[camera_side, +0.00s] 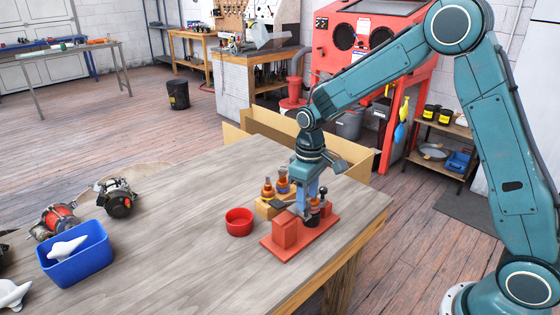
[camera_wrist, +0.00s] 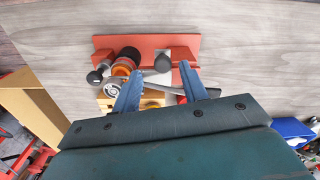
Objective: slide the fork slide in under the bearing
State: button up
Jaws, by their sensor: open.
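A red fixture (camera_side: 287,234) with two upright blocks stands near the table's right end; its base plate also shows in the wrist view (camera_wrist: 145,42). A dark cylindrical part (camera_wrist: 129,55) with an orange ring sits at the fixture. A flat grey bar (camera_wrist: 157,78), apparently the fork slide, lies between my fingers in the wrist view. A grey ring-like part (camera_wrist: 112,88), possibly the bearing, is left of it. My gripper (camera_wrist: 160,71) is open, pointing down at the fixture, fingers either side of the bar. In the side view the gripper hides part of the fixture. Whether the bar lies under the bearing cannot be told.
A red bowl (camera_side: 239,222) stands left of the fixture. A tan block (camera_side: 267,208) holding copper-coloured parts is behind it. A black ball knob (camera_side: 322,188) rises close by my gripper. Alternator units (camera_side: 118,198) and a blue bin (camera_side: 75,262) are at left. The middle table is clear.

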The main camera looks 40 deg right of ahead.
aim_at(310, 206)
notch_tip(310, 206, up, 12)
jog(key=shift+r, duration=0.15)
dwell(0.4)
jog(key=s+r+m+t, duration=0.1)
jog(key=s+r, duration=0.3)
jog(key=s, duration=0.2)
jog(key=s+r+t, duration=0.2)
jog(key=s+r, duration=0.1)
jog(key=s, duration=0.3)
jog(key=s+f+m+t, duration=0.1)
jog(key=s+t, duration=0.1)
jog(key=s, duration=1.2)
jog(key=shift+s+f+m+t, duration=0.2)
jog(key=shift+m+t, duration=0.1)
